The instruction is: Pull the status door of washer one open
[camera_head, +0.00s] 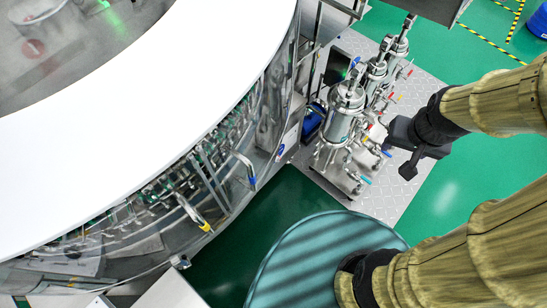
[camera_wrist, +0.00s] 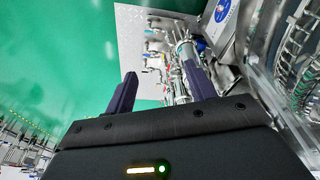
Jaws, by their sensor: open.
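The big round washer (camera_head: 150,205) fills the left of the head view, with a white ring top and clear side panels over metal pipework. Its curved clear side also shows at the right of the wrist view (camera_wrist: 285,65). I cannot tell which part is the status door of washer one. My gripper (camera_head: 397,160) is to the right of the washer, apart from it, beside the steel filter vessels. In the wrist view my gripper (camera_wrist: 160,72) has its two dark fingers spread, with nothing between them.
Several steel filter vessels (camera_head: 343,112) with coloured valve handles stand on a grey checkered plate (camera_head: 408,205) between my gripper and the washer. A blue object (camera_head: 313,122) sits by the washer's side. Green floor (camera_head: 450,185) is clear to the right.

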